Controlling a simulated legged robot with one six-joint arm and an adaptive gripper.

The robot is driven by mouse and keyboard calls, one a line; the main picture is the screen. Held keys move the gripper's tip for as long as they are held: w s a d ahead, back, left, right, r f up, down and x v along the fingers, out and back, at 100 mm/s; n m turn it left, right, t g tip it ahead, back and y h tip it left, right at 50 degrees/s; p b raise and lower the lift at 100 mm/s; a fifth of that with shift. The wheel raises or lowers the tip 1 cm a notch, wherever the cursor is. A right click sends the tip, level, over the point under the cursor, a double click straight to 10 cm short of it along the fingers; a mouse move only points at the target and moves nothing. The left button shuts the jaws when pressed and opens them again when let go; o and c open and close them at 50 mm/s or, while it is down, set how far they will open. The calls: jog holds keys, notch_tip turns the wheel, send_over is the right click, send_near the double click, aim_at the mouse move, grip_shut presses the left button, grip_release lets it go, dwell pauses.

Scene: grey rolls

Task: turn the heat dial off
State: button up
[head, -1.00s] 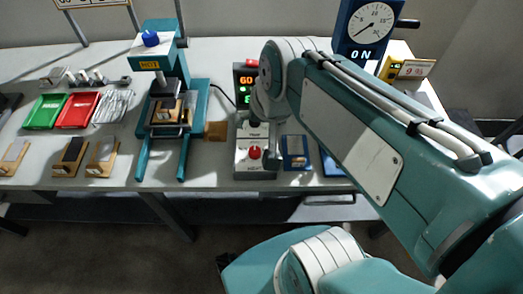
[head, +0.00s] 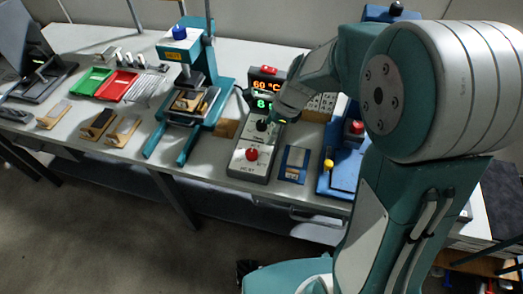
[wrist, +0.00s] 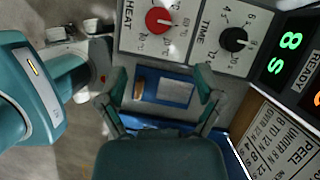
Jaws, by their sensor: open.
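The heat dial is a red knob (head: 252,154) at the front of the grey control box (head: 243,171). In the wrist view the heat dial (wrist: 158,20) sits on a white panel marked HEAT at the top; its exact setting is too small to read. A black time dial (wrist: 233,39) is to its right. My gripper (wrist: 162,88) is open and empty, with its fingers spread below the heat dial in the wrist view, apart from it. A blue pad with a pale plate (wrist: 160,91) shows between the fingers.
The box's display (head: 266,86) reads 60 °C in orange and 8 in green. A teal press (head: 188,100) stands left of the box. A blue machine (head: 340,180) with red and yellow knobs stands at the right. Green and red trays (head: 118,84) lie farther left.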

aim_at(252, 152)
jog(key=a+f, duration=0.1)
jog(key=f, duration=0.1)
jog(key=a+f, duration=0.2)
jog(key=shift+a+f, duration=0.3)
jog(key=f, duration=0.3)
jog(key=shift+w+a+f, duration=0.1)
jog(key=shift+a+f, duration=0.15)
jog(key=shift+f, duration=0.5)
jog(key=shift+a+f, duration=0.1)
jog(key=shift+a, duration=0.4)
jog(key=c, duration=0.9)
jog(key=shift+c, duration=1.3)
